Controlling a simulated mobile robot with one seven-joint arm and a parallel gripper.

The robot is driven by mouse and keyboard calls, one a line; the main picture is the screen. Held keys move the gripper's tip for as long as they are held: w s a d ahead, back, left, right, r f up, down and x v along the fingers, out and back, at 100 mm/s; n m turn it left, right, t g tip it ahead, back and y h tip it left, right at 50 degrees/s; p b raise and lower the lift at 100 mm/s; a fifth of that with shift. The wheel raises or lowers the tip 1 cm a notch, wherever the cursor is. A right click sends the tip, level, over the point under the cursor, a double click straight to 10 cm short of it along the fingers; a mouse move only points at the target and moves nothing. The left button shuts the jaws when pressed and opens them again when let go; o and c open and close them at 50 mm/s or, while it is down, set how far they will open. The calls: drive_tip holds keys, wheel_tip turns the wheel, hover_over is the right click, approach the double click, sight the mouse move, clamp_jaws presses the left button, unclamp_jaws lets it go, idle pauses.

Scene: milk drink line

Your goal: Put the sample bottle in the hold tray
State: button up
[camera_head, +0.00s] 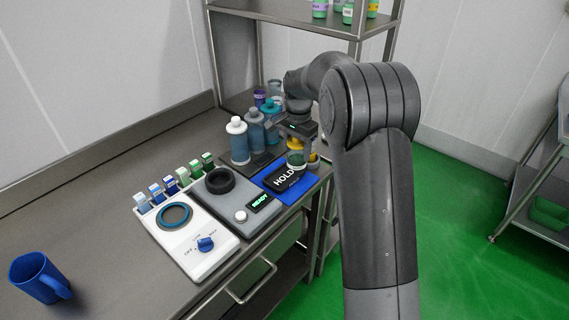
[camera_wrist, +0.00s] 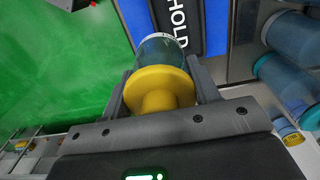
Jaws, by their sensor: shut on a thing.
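My gripper (camera_head: 296,146) is shut on the sample bottle (camera_head: 296,159), which has a clear, greenish-looking body and a yellow top. In the wrist view the yellow top (camera_wrist: 160,88) sits between my two fingers, and the clear body (camera_wrist: 161,48) points away from the camera. The hold tray (camera_head: 301,191) is blue with a black plate marked HOLD. The bottle is at the tray's far end in the head view. In the wrist view it overlaps the edge of the tray (camera_wrist: 216,25). I cannot tell whether its base touches the tray.
Several blue-grey bottles (camera_head: 237,141) stand left of my gripper. A grey device (camera_head: 232,206) marked READY and a white dial unit (camera_head: 194,252) are nearer, with small coloured cartons (camera_head: 170,184) behind. A blue mug (camera_head: 37,277) stands at far left. A steel shelf (camera_head: 285,12) rises behind.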

drive_tip(key=shift+w+a+f, duration=0.25)
drive_tip(key=shift+a+f, duration=0.35)
drive_tip(key=shift+f, duration=0.45)
drive_tip(key=shift+w+a+f, duration=0.3)
drive_tip(key=shift+a+f, duration=0.3)
drive_tip(key=shift+f, duration=0.5)
drive_tip(key=shift+w+a+f, duration=0.25)
drive_tip(key=shift+a+f, duration=0.35)
drive_tip(key=shift+f, duration=0.45)
drive_tip(key=shift+f, duration=0.15)
drive_tip(key=o, duration=1)
